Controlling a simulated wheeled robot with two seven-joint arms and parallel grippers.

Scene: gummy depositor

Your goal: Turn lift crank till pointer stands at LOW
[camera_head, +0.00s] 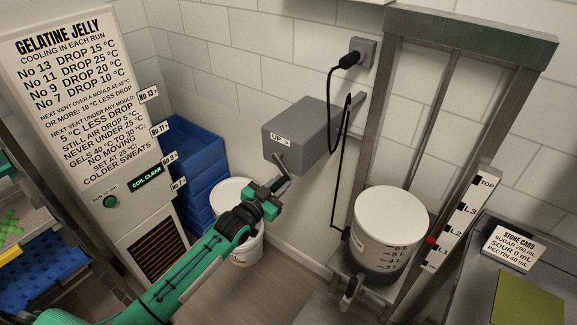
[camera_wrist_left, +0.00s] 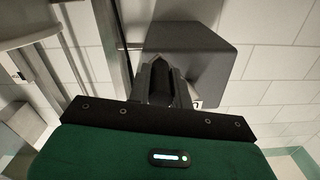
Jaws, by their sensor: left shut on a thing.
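The grey lift crank box (camera_head: 300,135) with an "UP" label is on the wall and also shows in the wrist view (camera_wrist_left: 205,50). The crank (camera_head: 283,178) comes down from its front. My left gripper (camera_head: 272,194) is shut on the crank's handle, which its fingers mostly hide. In the wrist view the dark fingers (camera_wrist_left: 162,82) are together in front of the box. The red pointer (camera_head: 431,240) stands between L1 and L2 on the white scale (camera_head: 463,213). No LOW mark shows. My right gripper is not in view.
A white graduated bucket (camera_head: 390,225) stands on the lift inside the metal frame (camera_head: 398,80). A black cable hangs beside the box. Blue crates (camera_head: 195,160) and a white tub (camera_head: 238,188) stand behind my left arm. A bench with a store card (camera_head: 513,250) is at right.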

